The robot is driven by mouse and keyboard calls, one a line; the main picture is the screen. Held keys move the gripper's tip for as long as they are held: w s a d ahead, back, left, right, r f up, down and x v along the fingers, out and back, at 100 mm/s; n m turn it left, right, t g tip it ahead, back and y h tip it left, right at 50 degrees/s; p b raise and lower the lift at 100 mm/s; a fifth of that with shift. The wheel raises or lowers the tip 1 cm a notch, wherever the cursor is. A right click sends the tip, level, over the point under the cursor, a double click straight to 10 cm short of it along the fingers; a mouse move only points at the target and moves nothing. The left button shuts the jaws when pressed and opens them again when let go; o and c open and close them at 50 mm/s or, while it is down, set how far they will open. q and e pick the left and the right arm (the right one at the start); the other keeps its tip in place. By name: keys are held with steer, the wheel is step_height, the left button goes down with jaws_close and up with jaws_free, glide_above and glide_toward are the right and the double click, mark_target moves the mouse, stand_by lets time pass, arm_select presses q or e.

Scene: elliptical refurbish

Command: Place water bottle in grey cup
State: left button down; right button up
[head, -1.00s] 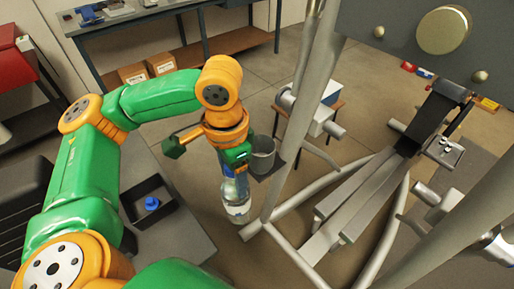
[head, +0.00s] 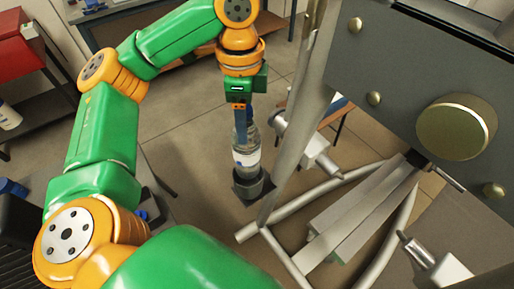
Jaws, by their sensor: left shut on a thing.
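My left gripper (head: 241,120) points down and is shut on the upper part of the clear water bottle (head: 246,155), which has a pale label. The bottle is upright. The grey cup (head: 252,187) is directly below it, beside the elliptical's upright post. The bottle's lower end overlaps the cup's mouth and its base is hidden, so it appears to be inside the cup; how deep it sits I cannot tell. My right gripper is not in view.
The elliptical's metal post (head: 298,115) rises just right of the bottle, with its grey console housing (head: 400,60) at upper right. A red cabinet (head: 22,42) stands at the far left. Open floor (head: 185,125) lies left of the bottle.

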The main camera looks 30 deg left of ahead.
mark_target(246, 151)
arm_select(q)
step_height(246, 151, down, 10)
steer(key=shift+r+b, duration=0.1)
steer(key=shift+b, duration=1)
steer(key=shift+s, duration=0.15)
steer(key=shift+c, duration=0.4)
jaws_free()
step_height(246, 151, up, 12)
steer(key=p, duration=0.3)
steer(key=shift+r, duration=0.15)
